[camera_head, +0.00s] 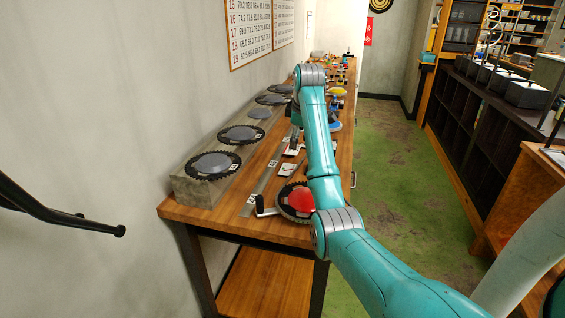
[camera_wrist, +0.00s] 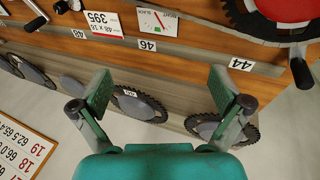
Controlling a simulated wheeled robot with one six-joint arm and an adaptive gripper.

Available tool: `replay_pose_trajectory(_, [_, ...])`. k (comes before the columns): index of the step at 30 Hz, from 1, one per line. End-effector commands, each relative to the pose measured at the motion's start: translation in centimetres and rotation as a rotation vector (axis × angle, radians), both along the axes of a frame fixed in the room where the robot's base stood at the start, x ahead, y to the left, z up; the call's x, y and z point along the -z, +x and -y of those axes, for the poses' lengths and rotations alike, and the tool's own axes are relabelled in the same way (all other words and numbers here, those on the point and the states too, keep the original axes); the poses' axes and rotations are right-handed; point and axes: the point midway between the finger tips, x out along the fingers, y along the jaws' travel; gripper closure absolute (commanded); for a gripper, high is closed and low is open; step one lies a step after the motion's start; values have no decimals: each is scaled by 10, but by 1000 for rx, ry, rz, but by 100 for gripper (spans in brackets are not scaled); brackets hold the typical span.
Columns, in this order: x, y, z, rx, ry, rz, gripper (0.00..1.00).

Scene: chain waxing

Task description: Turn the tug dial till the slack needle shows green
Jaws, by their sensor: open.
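In the wrist view, a white slack gauge card (camera_wrist: 157,21) lies on the wooden bench. It has a slanted red needle, but the colour zone under its tip is too small to tell. It also shows in the head view (camera_head: 287,169). My gripper (camera_wrist: 160,88) is open and empty, its teal fingers wide apart, with the gauge beyond them. A dark knob (camera_wrist: 66,5) shows at the top edge; I cannot tell whether it is the tug dial. In the head view my arm hides most of my gripper and part of the bench.
A toothed ring with a red disc (camera_head: 301,201) and a black crank handle (camera_head: 264,208) sits at the bench's near end. Several chainrings (camera_head: 212,163) line a concrete ledge (camera_head: 187,187) along the wall. Green floor (camera_head: 390,170) is open to the right.

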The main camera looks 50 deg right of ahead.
Motion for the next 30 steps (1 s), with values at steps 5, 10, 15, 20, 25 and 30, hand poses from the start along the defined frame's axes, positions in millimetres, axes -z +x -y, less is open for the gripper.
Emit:
replay_pose_trajectory(5, [11, 3, 2, 0, 2, -3, 0])
replay_pose_trajectory(10, [38, 12, 9, 0, 3, -3, 0])
replay_pose_trajectory(15, [65, 21, 16, 0, 2, -3, 0])
replay_pose_trajectory(20, [83, 28, 21, 0, 1, -1, 0])
replay_pose_trajectory(25, [91, 31, 23, 0, 0, 0, 0])
replay_pose_trajectory(30, [92, 31, 23, 0, 0, 0, 0])
